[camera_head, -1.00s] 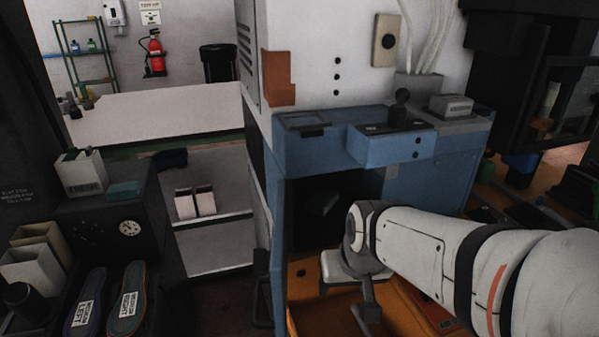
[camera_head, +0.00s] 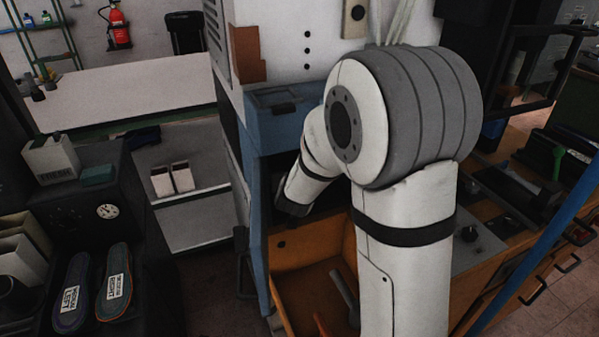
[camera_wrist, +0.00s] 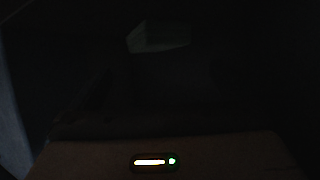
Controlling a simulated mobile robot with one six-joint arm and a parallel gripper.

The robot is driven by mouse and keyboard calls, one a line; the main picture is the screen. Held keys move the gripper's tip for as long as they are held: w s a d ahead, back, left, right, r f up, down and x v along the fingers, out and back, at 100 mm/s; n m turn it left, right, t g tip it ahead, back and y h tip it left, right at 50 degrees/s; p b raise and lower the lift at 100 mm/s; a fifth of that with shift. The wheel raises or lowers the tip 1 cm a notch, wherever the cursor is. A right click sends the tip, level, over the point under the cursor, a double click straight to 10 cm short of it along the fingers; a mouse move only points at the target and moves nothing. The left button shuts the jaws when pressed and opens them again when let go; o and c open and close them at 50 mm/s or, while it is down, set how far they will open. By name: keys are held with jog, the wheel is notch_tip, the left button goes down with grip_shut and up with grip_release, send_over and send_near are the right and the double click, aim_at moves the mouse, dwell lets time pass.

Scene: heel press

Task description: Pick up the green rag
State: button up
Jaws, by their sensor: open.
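I cannot make out the green rag for certain. A small flat teal-green piece (camera_head: 98,175) lies on top of the black machine at the left in the head view; it could be folded cloth or a block. A dim grey-green shape (camera_wrist: 160,36) shows at the top of the very dark wrist view, too dark to name. My gripper (camera_head: 290,208) is at the dark opening of the blue press (camera_head: 272,130), well right of the teal piece. It is open; its fingers are lost in shadow, and I see nothing held.
An orange tray (camera_head: 300,285) is below the opening, with a grey handled tool (camera_head: 343,292). Two insoles (camera_head: 113,282) lie on the left machine near a white box (camera_head: 50,160). A blue bar (camera_head: 540,245) crosses the right side. My arm hides much of the press.

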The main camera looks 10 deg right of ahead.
jog(key=x, duration=0.7)
jog(key=shift+w+d+f, duration=0.15)
jog(key=shift+d, duration=0.2)
jog(key=c, duration=1.1)
